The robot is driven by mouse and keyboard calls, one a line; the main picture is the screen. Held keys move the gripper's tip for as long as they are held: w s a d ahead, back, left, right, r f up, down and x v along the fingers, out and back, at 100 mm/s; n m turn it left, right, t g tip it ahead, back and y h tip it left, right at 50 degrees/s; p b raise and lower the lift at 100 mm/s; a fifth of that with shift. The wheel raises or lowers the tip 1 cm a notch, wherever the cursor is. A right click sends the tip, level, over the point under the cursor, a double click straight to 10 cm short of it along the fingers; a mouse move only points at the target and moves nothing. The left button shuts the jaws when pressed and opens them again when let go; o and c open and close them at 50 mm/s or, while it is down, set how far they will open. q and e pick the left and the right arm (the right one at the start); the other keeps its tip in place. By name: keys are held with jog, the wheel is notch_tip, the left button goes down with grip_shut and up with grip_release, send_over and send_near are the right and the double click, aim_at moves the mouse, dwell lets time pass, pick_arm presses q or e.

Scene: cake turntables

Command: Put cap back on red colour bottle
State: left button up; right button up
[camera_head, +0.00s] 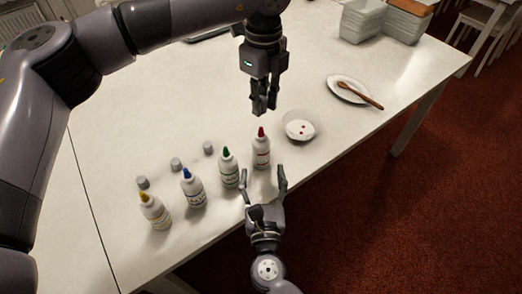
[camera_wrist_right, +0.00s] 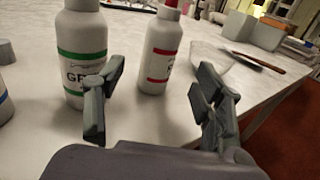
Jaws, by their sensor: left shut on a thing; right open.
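The red colour bottle (camera_head: 261,153) stands upright on the table, white with a red tip; its label shows in the right wrist view (camera_wrist_right: 160,60). My left gripper (camera_head: 263,108) points down just above and behind the red tip, apart from it. It is shut on a small grey cap, mostly hidden between its fingers. My right gripper (camera_head: 262,181) is open and empty in front of the red bottle, its fingers apart and not touching it; its fingers also show in the right wrist view (camera_wrist_right: 150,98).
The green bottle (camera_head: 228,168) stands close left of the red one, then the blue bottle (camera_head: 194,188) and yellow bottle (camera_head: 155,211). Three grey caps (camera_head: 176,163) lie behind them. A bowl with red drops (camera_head: 299,134) is right; a plate with a wooden spoon (camera_head: 370,100) lies beyond.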

aim_at(261, 156)
jog(key=w, duration=0.9)
jog(key=shift+a, duration=0.2)
grip_shut()
dwell(0.5)
